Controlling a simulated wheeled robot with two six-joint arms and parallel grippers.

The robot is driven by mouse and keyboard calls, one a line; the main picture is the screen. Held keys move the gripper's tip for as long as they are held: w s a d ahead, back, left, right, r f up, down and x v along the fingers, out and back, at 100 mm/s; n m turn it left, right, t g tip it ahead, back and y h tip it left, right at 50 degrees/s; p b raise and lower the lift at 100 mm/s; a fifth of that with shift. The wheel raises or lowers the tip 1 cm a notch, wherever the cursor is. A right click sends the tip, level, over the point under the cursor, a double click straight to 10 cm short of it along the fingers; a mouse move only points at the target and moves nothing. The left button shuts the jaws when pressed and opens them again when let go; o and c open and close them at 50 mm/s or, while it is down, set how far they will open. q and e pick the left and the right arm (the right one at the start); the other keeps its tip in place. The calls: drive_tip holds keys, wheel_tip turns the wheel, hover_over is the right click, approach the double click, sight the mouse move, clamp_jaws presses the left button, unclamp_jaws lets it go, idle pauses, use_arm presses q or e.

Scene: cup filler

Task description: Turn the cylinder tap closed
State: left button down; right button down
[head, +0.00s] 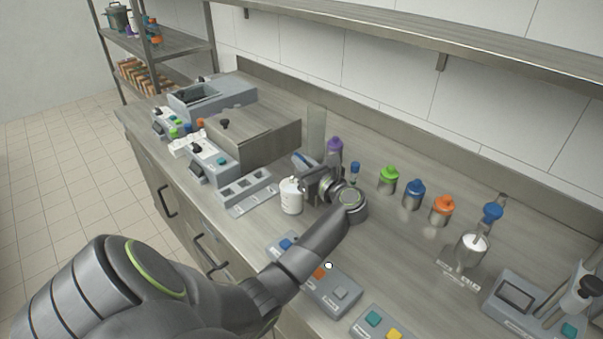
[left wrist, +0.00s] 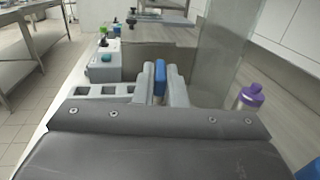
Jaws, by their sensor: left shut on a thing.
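My left gripper (head: 306,165) reaches in over the middle of the worktop. In the left wrist view its two grey fingers (left wrist: 160,85) are shut on a narrow blue piece, which looks like the tap handle (left wrist: 160,70). The blue also shows as a thin strip in the head view (head: 301,158). The body below the handle is hidden by the gripper, so I cannot tell how far the tap is turned. A white cylinder (head: 291,197) stands upright just left of the gripper. My right gripper is not in view.
A grey rack with square holes (head: 245,192) lies left of the gripper. A purple-capped bottle (head: 335,147) stands close behind it. Green (head: 388,174), blue (head: 414,189) and orange (head: 442,205) capped jars stand to the right. Button panels (head: 341,293) line the front edge.

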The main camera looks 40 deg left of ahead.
use_arm(q)
drive_tip(key=shift+w+n+g+y+b, duration=0.15)
drive_tip(key=shift+n+g+y+b, duration=0.15)
drive_tip(key=shift+n+g+b, duration=1.05)
drive_tip(key=shift+m+g, duration=0.25)
drive_tip(key=shift+g, duration=0.1)
drive_tip(key=c, duration=1.5)
unclamp_jaws()
